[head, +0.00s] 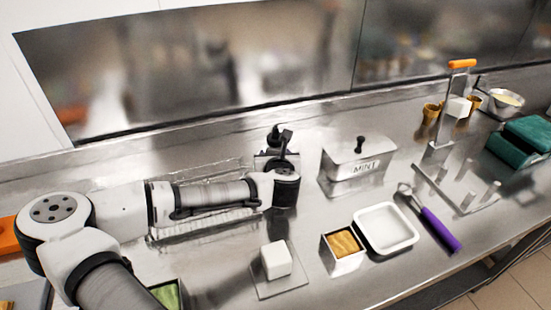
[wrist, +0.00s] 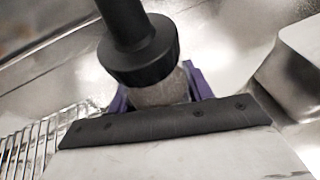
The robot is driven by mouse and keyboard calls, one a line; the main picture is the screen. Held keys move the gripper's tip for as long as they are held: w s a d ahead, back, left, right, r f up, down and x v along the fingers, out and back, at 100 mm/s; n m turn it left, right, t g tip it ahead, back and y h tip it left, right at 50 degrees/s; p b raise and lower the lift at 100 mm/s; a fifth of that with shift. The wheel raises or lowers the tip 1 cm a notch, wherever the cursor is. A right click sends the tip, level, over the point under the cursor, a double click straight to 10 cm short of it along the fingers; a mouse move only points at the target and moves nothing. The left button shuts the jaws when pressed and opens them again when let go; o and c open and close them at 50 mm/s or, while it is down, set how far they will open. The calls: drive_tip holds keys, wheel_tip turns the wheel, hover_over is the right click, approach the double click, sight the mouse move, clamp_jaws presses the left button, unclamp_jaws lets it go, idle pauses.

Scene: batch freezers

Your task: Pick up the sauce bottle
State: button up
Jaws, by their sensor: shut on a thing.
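The sauce bottle (wrist: 140,60) shows in the wrist view as a black ribbed cap with a long dark nozzle above a greyish translucent neck. My gripper (wrist: 160,92) is shut around it, with a purple finger on each side just below the cap. The lower part of the bottle is hidden behind the dark edge of my gripper. In the head view my arm's end is over the counter left of the mint tub, and I cannot clearly make out the bottle there. I cannot tell whether its base touches the counter.
A wire rack (head: 205,222) lies under my arm. A lidded metal MINT tub (head: 350,170) stands to the right. In front are a white cube (head: 276,260), a small filled box (head: 342,250), a white tray (head: 386,229) and a purple-handled scoop (head: 438,228). A wall is behind.

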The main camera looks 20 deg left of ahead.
wheel_tip(320, 180, up, 20)
drive_tip(key=b, duration=0.1)
drive_tip(key=shift+b, duration=0.35)
drive_tip(key=o, duration=0.3)
drive_tip(key=c, duration=0.3)
